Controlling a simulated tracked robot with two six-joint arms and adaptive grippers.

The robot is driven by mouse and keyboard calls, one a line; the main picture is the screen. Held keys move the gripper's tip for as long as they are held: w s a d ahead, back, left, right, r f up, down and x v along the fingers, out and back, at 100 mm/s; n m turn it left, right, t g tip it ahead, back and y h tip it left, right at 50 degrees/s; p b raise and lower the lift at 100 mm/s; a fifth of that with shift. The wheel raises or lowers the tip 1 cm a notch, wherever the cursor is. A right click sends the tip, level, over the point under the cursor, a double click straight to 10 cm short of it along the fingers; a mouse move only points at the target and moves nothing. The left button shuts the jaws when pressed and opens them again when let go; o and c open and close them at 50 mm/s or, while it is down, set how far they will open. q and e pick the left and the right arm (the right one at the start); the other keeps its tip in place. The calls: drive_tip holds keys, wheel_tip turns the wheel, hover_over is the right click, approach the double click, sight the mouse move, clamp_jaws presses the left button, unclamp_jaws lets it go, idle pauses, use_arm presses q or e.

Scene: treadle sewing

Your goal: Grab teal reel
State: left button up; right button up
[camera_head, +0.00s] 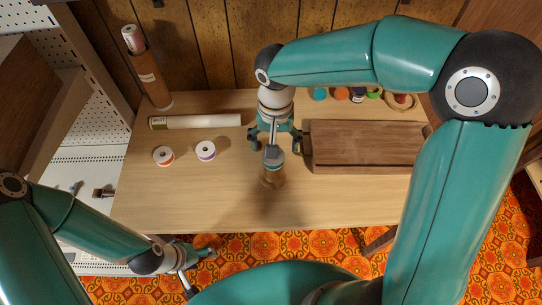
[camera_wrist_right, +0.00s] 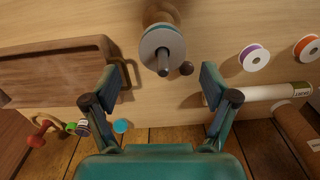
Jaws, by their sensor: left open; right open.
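A reel with a pale grey top and a teal band (camera_head: 272,157) sits on a brown wooden stand (camera_head: 272,178) at the table's middle. In the right wrist view, the reel's grey top (camera_wrist_right: 153,51) faces me with a metal pin through it. My right gripper (camera_head: 275,141) is open and empty, pointing down behind the reel in the head view. In its wrist view (camera_wrist_right: 161,78), the reel lies just beyond the fingertips, between their lines and not touched. My left gripper (camera_head: 201,270) is open and empty, low over the floor in front of the table.
A wooden tray (camera_head: 365,158) stands right of the reel. Orange (camera_head: 163,156) and purple (camera_head: 205,151) reels lie left, before a white roll (camera_head: 195,121). A brown tube (camera_head: 148,80) stands at the back left. Small coloured items, one blue (camera_head: 319,94), sit behind the tray.

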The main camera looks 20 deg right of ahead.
wheel_tip(320, 180, down, 4)
drive_tip(key=shift+w+a+f+p, duration=0.1)
drive_tip(key=shift+a+f+p, duration=0.05)
drive_tip(key=shift+f+p, duration=0.15)
drive_tip(key=c, duration=1.1)
